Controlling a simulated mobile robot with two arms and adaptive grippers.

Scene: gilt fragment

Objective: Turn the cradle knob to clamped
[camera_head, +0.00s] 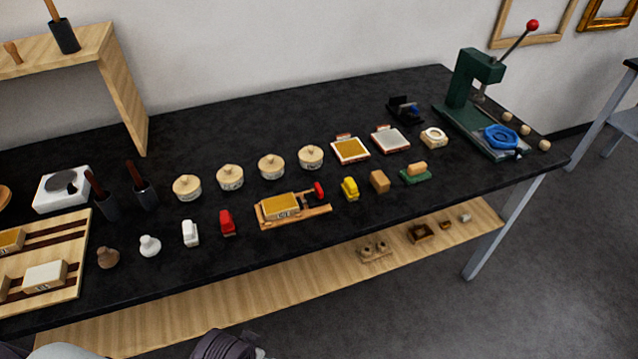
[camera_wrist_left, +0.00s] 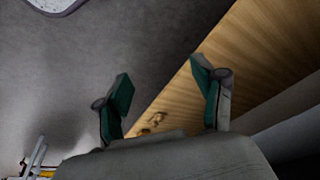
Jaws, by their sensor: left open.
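The cradle (camera_head: 267,213) is a small wooden stand on the black bench, with a gilt-topped block (camera_head: 281,206) lying in it. Its red knob (camera_head: 319,190) is at the cradle's right end. I cannot tell the knob's setting at this size. My left gripper (camera_wrist_left: 162,88) shows in the left wrist view with its two green fingers wide apart and nothing between them. It is well away from the cradle, near the wooden lower shelf. Part of a dark arm link of mine shows at the bottom of the head view. My right gripper is in neither view.
Lidded round pots (camera_head: 271,166) stand behind the cradle. A red block (camera_head: 227,222) is left of it, a yellow one (camera_head: 350,188) right of it. A green press (camera_head: 474,85) stands at the right end. A wooden shelf (camera_head: 290,285) runs below the bench top.

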